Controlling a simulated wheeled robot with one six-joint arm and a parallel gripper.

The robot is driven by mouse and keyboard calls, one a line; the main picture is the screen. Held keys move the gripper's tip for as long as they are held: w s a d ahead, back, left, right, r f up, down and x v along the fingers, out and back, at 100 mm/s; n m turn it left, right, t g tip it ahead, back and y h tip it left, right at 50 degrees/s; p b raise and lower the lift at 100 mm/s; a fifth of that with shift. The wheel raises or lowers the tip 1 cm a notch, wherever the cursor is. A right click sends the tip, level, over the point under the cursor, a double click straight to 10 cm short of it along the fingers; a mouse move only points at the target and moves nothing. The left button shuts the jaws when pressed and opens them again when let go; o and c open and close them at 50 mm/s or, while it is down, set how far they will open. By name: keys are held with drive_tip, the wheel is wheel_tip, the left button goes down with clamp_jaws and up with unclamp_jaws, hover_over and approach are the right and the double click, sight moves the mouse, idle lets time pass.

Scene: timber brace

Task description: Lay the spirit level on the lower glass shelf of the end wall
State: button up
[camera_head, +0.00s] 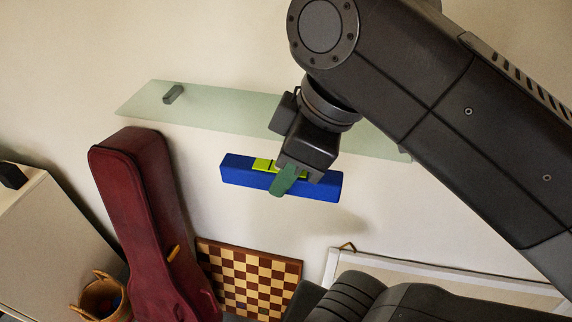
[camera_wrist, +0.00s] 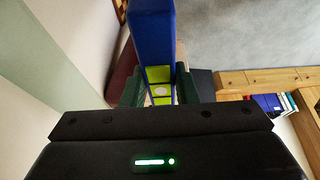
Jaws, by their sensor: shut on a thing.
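The spirit level (camera_head: 235,172) is a long blue bar with yellow-green parts at its middle. It also shows in the wrist view (camera_wrist: 152,35), running away from the camera. My gripper (camera_head: 284,180) is shut on the level near its middle, with green fingers on either side. The level hangs in the air, nearly level in the head view, and appears below and in front of a pale green glass shelf (camera_head: 220,112) on the wall. My arm hides part of the shelf's right side. Only one shelf shows, so I cannot tell if it is the lower one.
A small dark block (camera_head: 173,94) is at the shelf's left end; I cannot tell whether it is a bracket. Below are a dark red instrument case (camera_head: 135,205), a chessboard (camera_head: 250,280), a basket (camera_head: 103,297) and a pale framed panel (camera_head: 430,280). The visible shelf middle looks bare.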

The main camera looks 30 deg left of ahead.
drive_tip(key=shift+w+a+f+p, duration=0.2)
drive_tip(key=shift+w+a, duration=0.55)
drive_tip(key=shift+w, duration=2.45)
drive_tip(key=shift+w+a+f+p, duration=0.2)
drive_tip(key=shift+w+a, duration=0.6)
drive_tip(key=shift+w, duration=2.35)
drive_tip(key=shift+w+a+f+p, duration=0.2)
drive_tip(key=shift+w+a, duration=0.55)
drive_tip(key=shift+w, duration=2.45)
drive_tip(key=shift+w+f+b, duration=0.15)
drive_tip(key=shift+f+b, duration=0.4)
drive_tip(key=shift+f, duration=0.05)
drive_tip(key=shift+f+b, duration=0.3)
drive_tip(key=shift+f, duration=0.1)
drive_tip(key=shift+f, duration=0.3)
drive_tip(key=o, duration=1.1)
drive_tip(key=shift+d+r, duration=0.1)
drive_tip(key=shift+r, duration=0.2)
drive_tip(key=shift+b+v, duration=0.4)
drive_tip(key=shift+v, duration=0.85)
drive_tip(key=w+d+b, duration=0.1)
drive_tip(key=d, duration=0.6)
drive_tip(key=w+d+b, duration=0.1)
drive_tip(key=d, duration=0.3)
drive_tip(key=shift+w+d+f+b, duration=0.1)
drive_tip(key=shift+w+d+b, duration=0.2)
drive_tip(key=shift+w+b, duration=0.05)
